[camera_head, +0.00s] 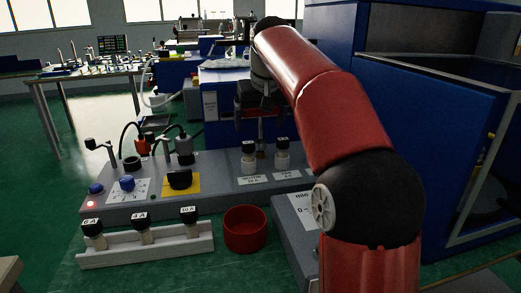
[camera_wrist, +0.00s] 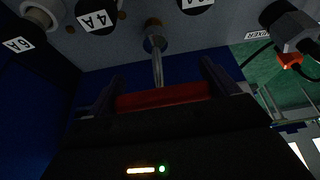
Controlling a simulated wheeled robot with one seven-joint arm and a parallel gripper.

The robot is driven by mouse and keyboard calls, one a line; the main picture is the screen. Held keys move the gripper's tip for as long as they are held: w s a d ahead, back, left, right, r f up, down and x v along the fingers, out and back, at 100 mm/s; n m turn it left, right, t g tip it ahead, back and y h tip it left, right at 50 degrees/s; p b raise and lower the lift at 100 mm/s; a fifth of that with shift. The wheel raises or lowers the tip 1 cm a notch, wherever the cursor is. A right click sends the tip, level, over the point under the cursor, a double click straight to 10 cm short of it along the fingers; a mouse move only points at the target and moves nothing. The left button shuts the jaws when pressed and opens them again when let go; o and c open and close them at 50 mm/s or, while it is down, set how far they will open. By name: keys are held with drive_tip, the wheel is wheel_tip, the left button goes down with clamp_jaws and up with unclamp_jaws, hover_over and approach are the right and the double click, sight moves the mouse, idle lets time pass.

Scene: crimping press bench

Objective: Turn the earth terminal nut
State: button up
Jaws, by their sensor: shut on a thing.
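My gripper (camera_wrist: 160,92) is shut on the red handle (camera_wrist: 165,98) of a tool in the wrist view. The tool's thin metal shaft (camera_wrist: 157,70) runs from the handle to the brass earth terminal nut (camera_wrist: 153,42) on the grey panel. The shaft's tip overlaps the nut; whether it is seated cannot be told. In the head view my gripper (camera_head: 260,100) hangs over the back right of the grey panel (camera_head: 215,180), pointing down. The nut (camera_head: 262,154) shows small between two black-capped fuse holders (camera_head: 248,154).
A white rack (camera_head: 150,247) holds labelled fuses in front of the panel. A red bowl (camera_head: 245,230) stands right of it. A blue cabinet (camera_head: 430,120) stands right.

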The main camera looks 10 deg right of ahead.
drive_tip(key=shift+r, duration=1.5)
drive_tip(key=shift+r, duration=0.1)
